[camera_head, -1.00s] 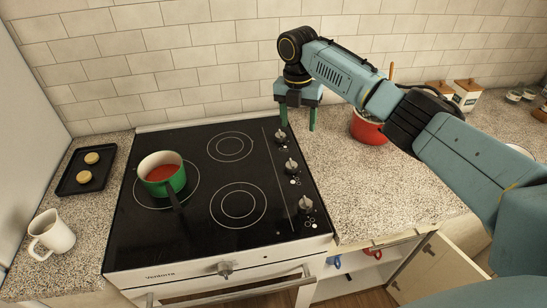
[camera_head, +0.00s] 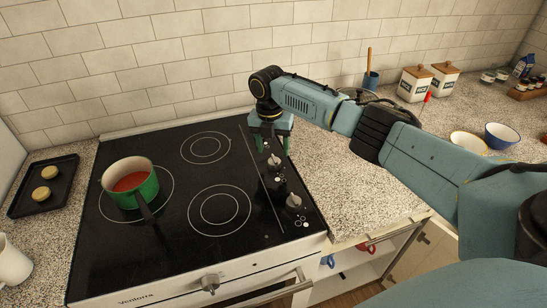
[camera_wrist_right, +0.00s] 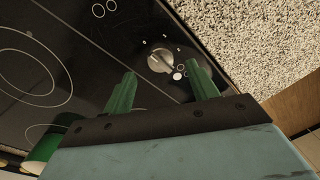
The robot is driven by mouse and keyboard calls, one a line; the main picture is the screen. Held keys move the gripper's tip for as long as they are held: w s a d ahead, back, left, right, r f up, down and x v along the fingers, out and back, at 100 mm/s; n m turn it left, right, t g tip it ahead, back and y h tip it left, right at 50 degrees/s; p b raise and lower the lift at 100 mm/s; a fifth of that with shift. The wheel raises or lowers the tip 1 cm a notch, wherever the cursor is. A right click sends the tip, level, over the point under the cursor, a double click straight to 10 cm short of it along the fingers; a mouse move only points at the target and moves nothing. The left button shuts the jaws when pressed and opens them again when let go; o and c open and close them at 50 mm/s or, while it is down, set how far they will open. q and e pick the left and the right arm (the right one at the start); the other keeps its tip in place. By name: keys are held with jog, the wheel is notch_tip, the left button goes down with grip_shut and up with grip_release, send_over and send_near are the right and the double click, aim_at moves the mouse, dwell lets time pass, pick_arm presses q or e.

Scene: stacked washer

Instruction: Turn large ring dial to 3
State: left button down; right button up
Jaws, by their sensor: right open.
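The black stove top (camera_head: 165,235) has several silver dials in a column along its right side. One dial (camera_head: 273,160) shows just below my right gripper (camera_head: 271,148), and another dial (camera_head: 293,201) sits nearer the front. My right gripper is open and points down over the dial column. In the right wrist view, a round silver dial (camera_wrist_right: 160,60) with white marks lies just beyond and between the green fingertips (camera_wrist_right: 166,78); no contact shows. The dial's numbers are too small to read. My left gripper is not in view.
A green pot (camera_head: 133,187) with red contents sits on the left burner, its handle toward the front. A black tray (camera_head: 60,172) and a white mug (camera_head: 12,264) stand on the left counter. The right counter (camera_head: 350,190) is bare near the stove. A lower cabinet stands open.

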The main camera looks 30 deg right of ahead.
aim_at(274, 158)
jog(key=shift+s+d+f, duration=0.1)
jog(key=shift+f, duration=2.15)
jog(key=c, duration=1)
